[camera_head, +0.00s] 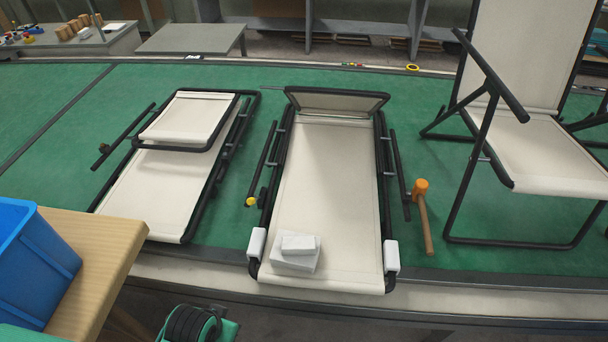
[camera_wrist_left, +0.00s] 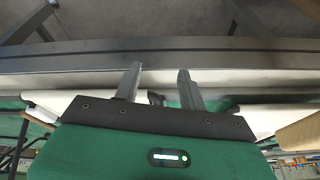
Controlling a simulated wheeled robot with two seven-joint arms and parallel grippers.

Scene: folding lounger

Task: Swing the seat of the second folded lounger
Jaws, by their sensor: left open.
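Two folded loungers with cream fabric and black tube frames lie flat on the green mat in the head view. The left one (camera_head: 153,189) has its small seat panel (camera_head: 187,117) folded flat over its far end. The middle one (camera_head: 325,180) has its small far panel (camera_head: 338,102) tilted up from the far edge. An unfolded lounger (camera_head: 540,150) stands upright at the right. My left gripper (camera_wrist_left: 157,78) shows in the left wrist view with its two fingers apart and nothing between them. It is away from the loungers. My right gripper is in neither view.
White blocks (camera_head: 297,252) lie on the middle lounger's near end. An orange mallet (camera_head: 422,215) lies right of it. A blue bin (camera_head: 35,262) stands on a wooden table (camera_head: 108,240) at the near left. Green mat (camera_head: 60,100) is clear at the far left.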

